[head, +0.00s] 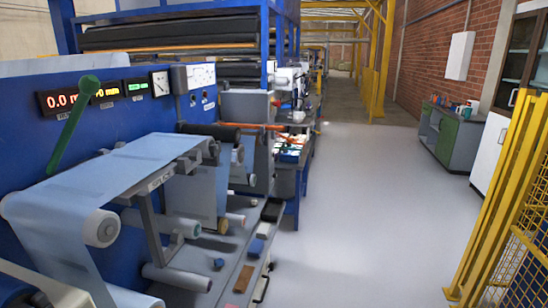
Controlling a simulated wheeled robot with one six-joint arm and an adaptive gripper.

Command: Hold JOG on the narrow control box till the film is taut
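A pale blue film (110,172) runs over rollers on the front of a blue machine (20,150) at the left. It lies flat across the top, bends over a white roller (101,228) and drops at lower left; whether it is taut is unclear. A second stretch of film (200,195) hangs further right. A panel with a line diagram (201,76) and small knobs are on the machine's right end. I cannot make out a JOG label or tell which part is the narrow control box. My gripper is not in view.
A green lever (75,122) crosses the red display (60,102); a round gauge (161,83) is beside the displays. A grey shelf (225,268) with small items runs below the rollers. A yellow fence (500,200) stands at right. The grey floor (370,200) between is clear.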

